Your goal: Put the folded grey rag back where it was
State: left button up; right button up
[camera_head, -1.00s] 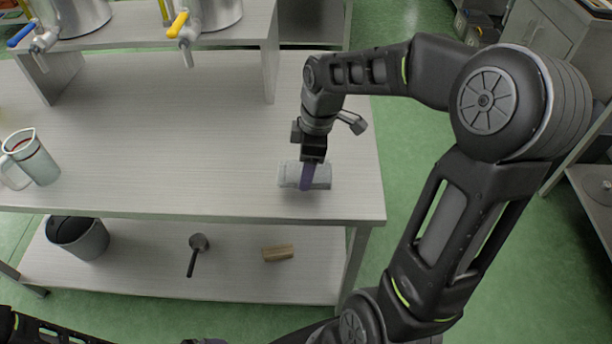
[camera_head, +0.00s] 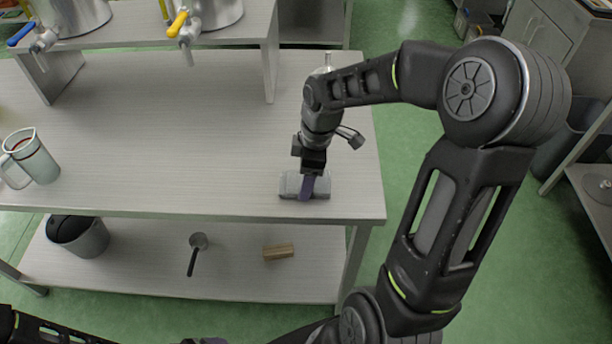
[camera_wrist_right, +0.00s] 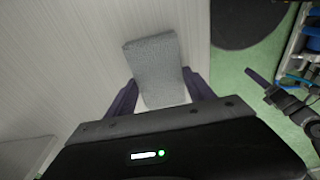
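The folded grey rag (camera_head: 290,186) is at the front right of the long table, close to its front edge. My right gripper (camera_head: 308,187) comes down on it from above, with its purple fingers across the rag's middle. In the right wrist view the rag (camera_wrist_right: 155,65) lies between the two fingers (camera_wrist_right: 160,88), which sit against its sides. The gripper looks shut on it. I cannot tell whether the rag touches the table top. Part of what looks like my left gripper (camera_wrist_right: 268,84) shows at the right of the wrist view; its finger opening is unclear.
The long table (camera_head: 180,140) is mostly clear. Steel vessels with taps (camera_head: 180,25) stand on a raised shelf behind. On the lower shelf are a dark pot (camera_head: 80,236), a ladle (camera_head: 196,245) and a wooden block (camera_head: 278,252).

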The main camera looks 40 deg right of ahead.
jog(key=o, duration=0.4)
jog(key=shift+o, duration=0.2)
notch_tip(320, 180, up, 12)
jog(key=s+d, duration=0.1)
jog(key=shift+d, duration=0.2)
dwell(0.6)
